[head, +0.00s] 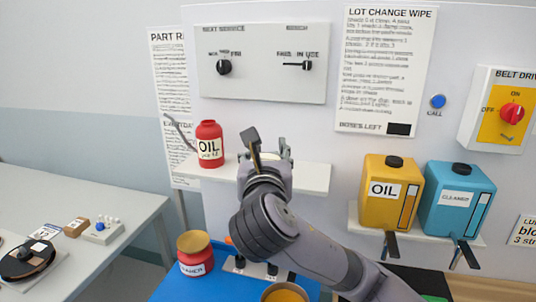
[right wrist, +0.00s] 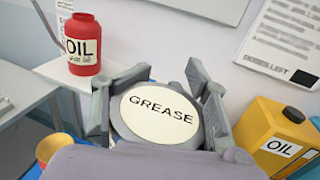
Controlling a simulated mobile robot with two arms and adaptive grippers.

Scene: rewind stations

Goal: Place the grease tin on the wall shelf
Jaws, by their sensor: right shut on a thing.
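The grease tin shows in the right wrist view as a round cream lid (right wrist: 158,114) marked GREASE. My right gripper (right wrist: 155,105) is shut on it, with a finger on each side. In the head view my right gripper (head: 268,152) is at the white wall shelf (head: 313,178), right of the red oil bottle (head: 209,145). The gripper and wrist hide most of the tin there. I cannot tell whether the tin's base touches the shelf. The shelf also shows in the right wrist view (right wrist: 108,75). My left gripper is not in view.
The red oil bottle stands at the shelf's left end. A yellow oil can (head: 388,205) and a blue cleaner can (head: 455,205) stand on another shelf at right. A red jar (head: 195,258) stands on the blue surface below. The wall shelf's right end is bare.

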